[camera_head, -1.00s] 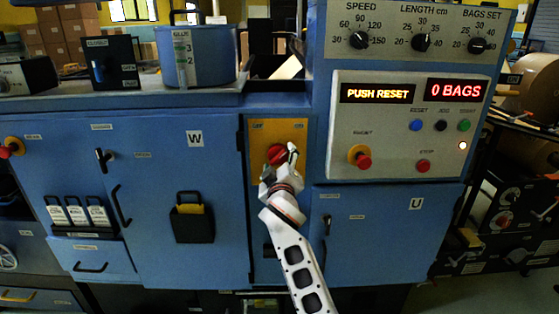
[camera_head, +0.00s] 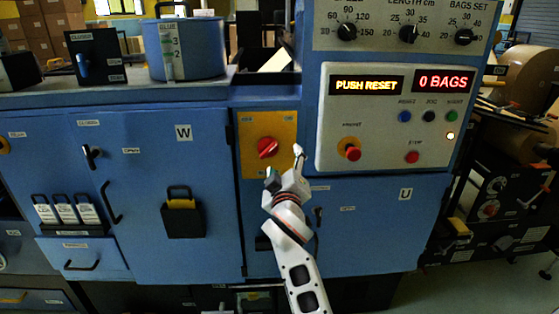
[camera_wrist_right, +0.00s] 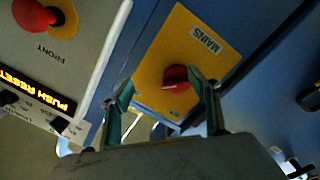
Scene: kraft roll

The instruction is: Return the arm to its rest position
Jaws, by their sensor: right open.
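My right gripper (camera_head: 284,162) is open and empty, just below and right of the red rotary knob (camera_head: 267,147) on the yellow mains plate (camera_head: 284,128). In the right wrist view, the open fingers (camera_wrist_right: 161,84) stand apart, with the red knob (camera_wrist_right: 177,79) beyond them and showing between them. The knob appears clear of the fingers. The yellow plate (camera_wrist_right: 207,57) carries a MAINS label. My left gripper is not in view.
The control panel (camera_head: 380,130) stands right of the plate, with a red front button (camera_head: 349,149) and a display (camera_head: 366,85) reading PUSH RESET. Blue cabinet doors (camera_head: 150,225) lie left and a glue pot (camera_head: 184,48) stands above. Open floor shows at lower right.

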